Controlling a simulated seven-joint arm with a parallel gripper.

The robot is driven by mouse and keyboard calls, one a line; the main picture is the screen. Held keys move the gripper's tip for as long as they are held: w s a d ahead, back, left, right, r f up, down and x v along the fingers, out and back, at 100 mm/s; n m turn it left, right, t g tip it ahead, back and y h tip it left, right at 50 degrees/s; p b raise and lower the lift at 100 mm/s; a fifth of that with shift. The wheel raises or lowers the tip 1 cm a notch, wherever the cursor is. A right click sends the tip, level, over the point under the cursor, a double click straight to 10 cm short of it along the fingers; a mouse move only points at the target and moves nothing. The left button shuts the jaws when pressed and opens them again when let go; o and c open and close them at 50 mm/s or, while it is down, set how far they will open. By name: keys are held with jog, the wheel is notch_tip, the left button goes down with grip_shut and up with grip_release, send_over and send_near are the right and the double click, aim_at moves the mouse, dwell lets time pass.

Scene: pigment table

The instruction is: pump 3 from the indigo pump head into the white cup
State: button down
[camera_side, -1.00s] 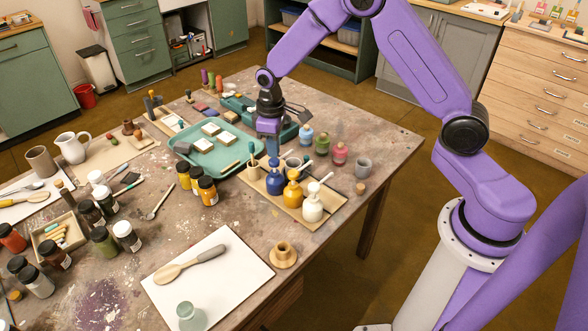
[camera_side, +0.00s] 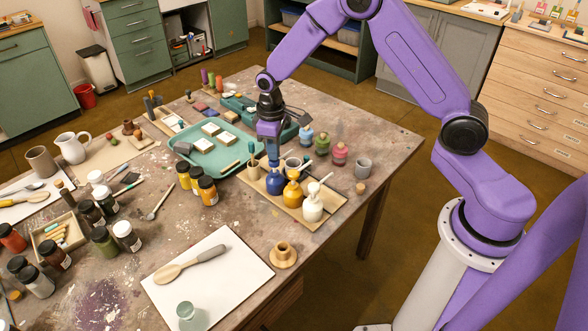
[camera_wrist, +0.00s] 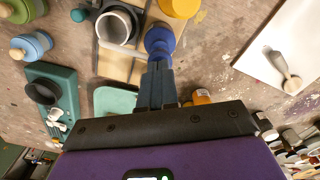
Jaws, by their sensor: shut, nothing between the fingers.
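The indigo pump bottle (camera_side: 275,184) stands on a wooden board at the left of a row of pump bottles. My gripper (camera_side: 273,163) is directly above it, fingers pointing down, shut and empty, with the tips at the pump head. In the wrist view my gripper (camera_wrist: 158,66) reaches the blue pump (camera_wrist: 160,40), and the fingers hide part of its head. A pale cup (camera_side: 293,164) stands behind the pumps; it looks like the white cup. In the wrist view this cup (camera_wrist: 118,24) is beside the pump, with a pale spout or handle crossing its near side. Its contents are unclear.
A yellow pump bottle (camera_side: 292,194) and a white pump bottle (camera_side: 313,206) stand close on the right.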

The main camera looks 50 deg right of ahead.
jog(key=shift+f, duration=1.05)
jog(key=shift+r, duration=1.5)
jog(key=shift+f, duration=0.15)
jog(key=shift+f, duration=1.3)
jog(key=shift+r, duration=1.45)
jog(key=shift+f, duration=0.2)
